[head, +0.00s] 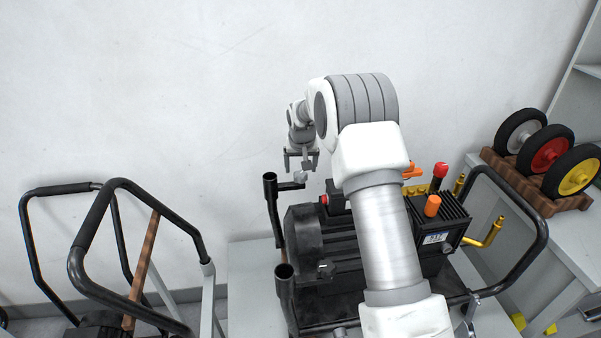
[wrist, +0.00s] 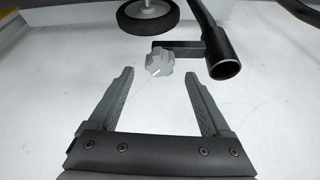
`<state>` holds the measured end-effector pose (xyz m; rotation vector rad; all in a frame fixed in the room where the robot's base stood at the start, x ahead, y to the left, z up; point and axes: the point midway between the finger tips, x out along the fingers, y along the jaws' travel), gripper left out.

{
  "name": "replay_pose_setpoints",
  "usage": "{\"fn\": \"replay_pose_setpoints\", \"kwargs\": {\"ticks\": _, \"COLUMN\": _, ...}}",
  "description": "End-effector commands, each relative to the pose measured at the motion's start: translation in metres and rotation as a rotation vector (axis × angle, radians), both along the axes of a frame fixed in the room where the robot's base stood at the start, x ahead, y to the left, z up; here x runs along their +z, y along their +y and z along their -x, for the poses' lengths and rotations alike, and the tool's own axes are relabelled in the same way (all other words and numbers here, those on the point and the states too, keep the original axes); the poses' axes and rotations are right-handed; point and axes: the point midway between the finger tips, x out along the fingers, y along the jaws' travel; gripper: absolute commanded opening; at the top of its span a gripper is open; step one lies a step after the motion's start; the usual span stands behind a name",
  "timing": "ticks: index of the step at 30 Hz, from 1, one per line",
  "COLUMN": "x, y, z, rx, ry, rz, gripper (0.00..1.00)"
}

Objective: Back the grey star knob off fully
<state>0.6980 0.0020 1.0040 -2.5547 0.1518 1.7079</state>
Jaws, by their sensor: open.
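The grey star knob (wrist: 160,62) sits at the left end of a short black bracket beside a black tube socket in the wrist view. In the head view the knob (head: 300,177) is a small light shape at the right end of the bracket, just below my gripper. My gripper (head: 301,166) points down and is open and empty. In the wrist view its two fingers (wrist: 158,75) stand apart, with the knob in line with the gap near their tips. I cannot tell the exact distance in depth. The knob's threaded part is hidden.
The black tube (head: 270,210) rises beside the dark washer machine (head: 320,240). A second tube socket (head: 284,285) stands nearer. Black handle frames (head: 120,220) stand at left. A wooden rack (head: 520,175) with wheels is at right. A pale wall is behind the gripper.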

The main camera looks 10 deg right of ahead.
Motion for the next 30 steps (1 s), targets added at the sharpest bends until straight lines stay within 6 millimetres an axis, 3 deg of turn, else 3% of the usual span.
{"fn": "replay_pose_setpoints", "kwargs": {"ticks": 3, "x": -0.018, "y": -0.001, "z": -0.007, "rx": -0.001, "ry": 0.001, "rz": 0.000, "gripper": 0.82}}
{"fn": "replay_pose_setpoints", "kwargs": {"ticks": 9, "x": -0.034, "y": -0.002, "z": -0.014, "rx": -0.001, "ry": 0.000, "rz": 0.000, "gripper": 0.82}}
{"fn": "replay_pose_setpoints", "kwargs": {"ticks": 20, "x": -0.038, "y": -0.002, "z": -0.016, "rx": -0.001, "ry": 0.000, "rz": -0.001, "gripper": 0.82}}
{"fn": "replay_pose_setpoints", "kwargs": {"ticks": 30, "x": -0.038, "y": -0.002, "z": -0.015, "rx": -0.001, "ry": 0.000, "rz": -0.001, "gripper": 0.23}}
